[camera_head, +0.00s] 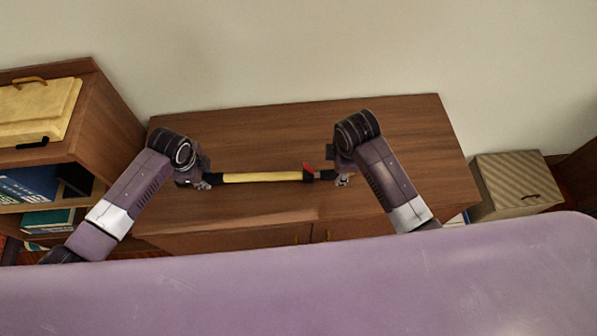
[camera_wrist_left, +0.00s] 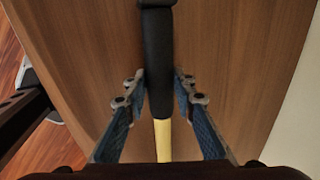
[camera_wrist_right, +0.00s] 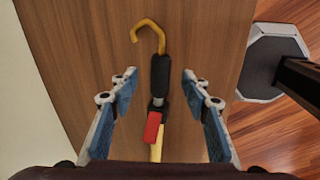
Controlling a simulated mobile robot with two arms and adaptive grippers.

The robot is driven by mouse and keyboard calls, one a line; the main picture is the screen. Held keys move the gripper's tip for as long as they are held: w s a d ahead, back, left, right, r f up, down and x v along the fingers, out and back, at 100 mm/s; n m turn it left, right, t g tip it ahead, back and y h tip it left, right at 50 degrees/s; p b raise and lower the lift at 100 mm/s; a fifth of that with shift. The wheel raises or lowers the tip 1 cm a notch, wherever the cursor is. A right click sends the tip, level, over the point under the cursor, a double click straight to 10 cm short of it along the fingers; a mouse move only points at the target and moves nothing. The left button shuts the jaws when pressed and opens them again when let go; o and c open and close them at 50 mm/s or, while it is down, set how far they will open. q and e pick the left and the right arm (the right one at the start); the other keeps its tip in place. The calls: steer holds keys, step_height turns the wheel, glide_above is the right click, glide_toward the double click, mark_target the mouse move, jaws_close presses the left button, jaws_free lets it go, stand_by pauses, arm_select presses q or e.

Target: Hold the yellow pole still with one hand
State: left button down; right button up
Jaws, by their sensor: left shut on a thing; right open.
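The yellow pole (camera_head: 262,177) lies across the wooden cabinet top, running left to right. It has a black grip (camera_wrist_left: 159,50) at its left end, and a red part (camera_wrist_right: 153,127), a black section (camera_wrist_right: 160,78) and a yellow hook (camera_wrist_right: 147,25) at its right end. My left gripper (camera_head: 203,180) is shut on the black grip, with a finger on each side of it in the left wrist view. My right gripper (camera_head: 340,178) is open around the black section near the hook, with a gap on both sides in the right wrist view.
The wooden cabinet top (camera_head: 260,120) is otherwise bare. A shelf unit (camera_head: 112,115) with books and a yellow box (camera_head: 40,108) stands at the left. A beige box (camera_head: 512,183) stands at the right. A pale wall (camera_head: 270,50) closes the back.

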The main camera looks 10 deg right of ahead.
steer(key=shift+w+f, duration=0.25)
steer(key=shift+f, duration=0.85)
steer(key=shift+w+f, duration=0.2)
steer(key=shift+f, duration=0.9)
jaws_close()
